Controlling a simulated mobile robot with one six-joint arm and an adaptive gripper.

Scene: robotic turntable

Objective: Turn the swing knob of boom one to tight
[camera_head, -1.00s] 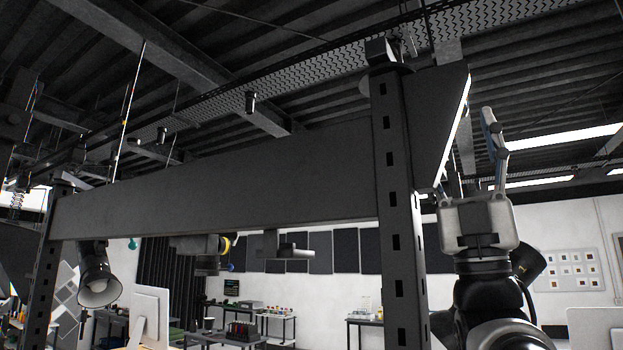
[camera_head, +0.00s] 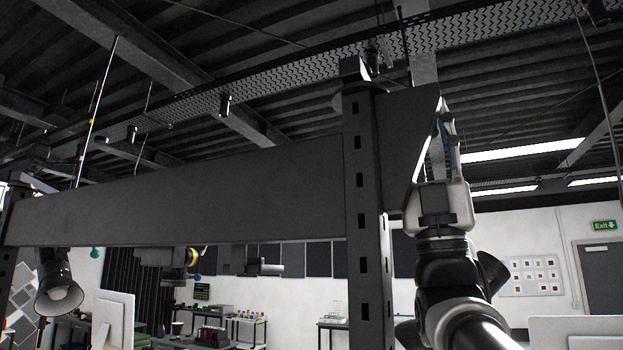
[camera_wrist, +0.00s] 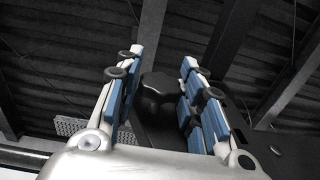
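In the wrist view a dark, lobed knob (camera_wrist: 158,88) sits between the two blue-padded fingers of my gripper (camera_wrist: 158,75). The fingers are open; narrow dark gaps seem to show beside the knob, but contact is hard to judge. A dark flat part (camera_wrist: 240,125) lies behind and right of the fingers. In the head view my gripper (camera_head: 446,128) points up beside the right end of a large dark beam (camera_head: 200,195), partly behind its edge. The knob is hidden in the head view. I cannot read its tight mark or tell which boom it belongs to.
A dark slotted post (camera_head: 361,220) stands close left of my arm. A lamp (camera_head: 60,290) hangs at the lower left. Benches and a monitor (camera_head: 113,318) stand farther back.

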